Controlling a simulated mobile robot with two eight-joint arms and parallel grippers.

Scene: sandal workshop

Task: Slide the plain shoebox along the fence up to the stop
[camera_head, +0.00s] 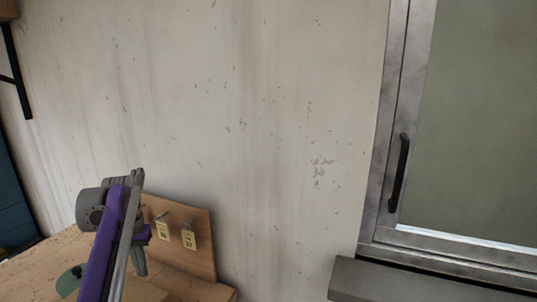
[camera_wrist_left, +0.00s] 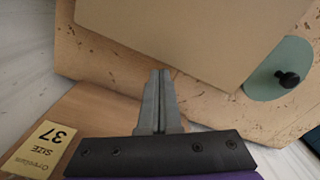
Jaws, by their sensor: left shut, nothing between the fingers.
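A plain tan box (camera_wrist_left: 180,35), which looks like the shoebox, fills the top of the left wrist view on a speckled wooden work surface (camera_wrist_left: 110,65). My left gripper (camera_wrist_left: 160,74) is shut and empty, its fingertips close to the box's near edge. I cannot tell whether they touch it. In the head view my left gripper (camera_head: 140,264) hangs low at the left, in front of an upright wooden board (camera_head: 200,250). My arm hides much of the bench there, and I cannot make out the box clearly. The fence and the stop cannot be told for sure. My right gripper is not in view.
A green rounded piece with a black knob (camera_wrist_left: 290,79) lies beside the box. A plain wall (camera_head: 270,120) stands behind, with a metal-framed window (camera_head: 385,160) at right.

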